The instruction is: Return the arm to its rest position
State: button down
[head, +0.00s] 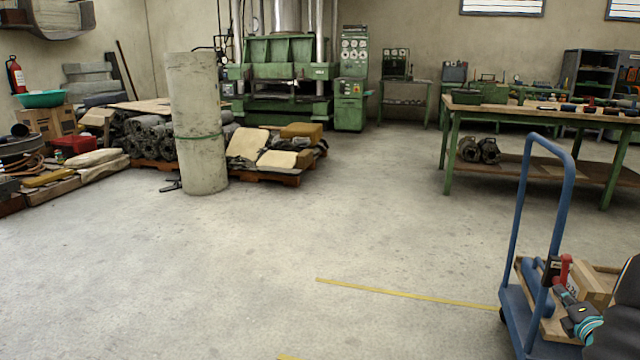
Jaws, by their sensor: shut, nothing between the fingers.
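My arm comes in from the lower right edge, with a dark link and a wrist with teal caps. My gripper (552,270) is small and dark at its end, pointing away and up. It shows in front of the blue cart (520,235). The fingers look shut and empty, though they are too small to see in detail. Most of the arm is outside the picture.
The cart carries a cardboard box (594,287) and a red item (566,268). A green workbench (449,145) stands behind. A tall strapped roll (197,115) stands left by loaded pallets. The middle floor is clear, with a yellow line (405,294).

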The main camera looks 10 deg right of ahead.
jog(key=a+f+n+g+y, duration=0.2)
jog(key=a+f+n+y, duration=0.35)
jog(key=a+n, duration=0.45)
jog(key=s+a+r+n+g+y, duration=0.1)
jog(key=s+a+n+g+y, duration=0.2)
jog(key=a+n, duration=0.65)
jog(key=s+a+n+g+y, duration=0.15)
jog(key=a+n+g, duration=0.25)
jog(key=a+n, duration=0.55)
jog(key=s+a+r+n+h, duration=0.1)
jog(key=s+a+r+n, duration=0.3)
jog(key=a+n, duration=0.3)
jog(key=s+a+r+n+g+h, duration=0.1)
jog(key=s+a+r+n, duration=0.3)
jog(key=a+n, duration=0.4)
jog(key=s+a+r+n+h, duration=0.2)
jog(key=s+a+r+n, duration=0.3)
jog(key=a+n, duration=0.3)
jog(key=a+r, duration=0.1)
jog(key=a, duration=0.1)
jog(key=shift+a+g, duration=0.3)
jog(key=shift+a, duration=0.1)
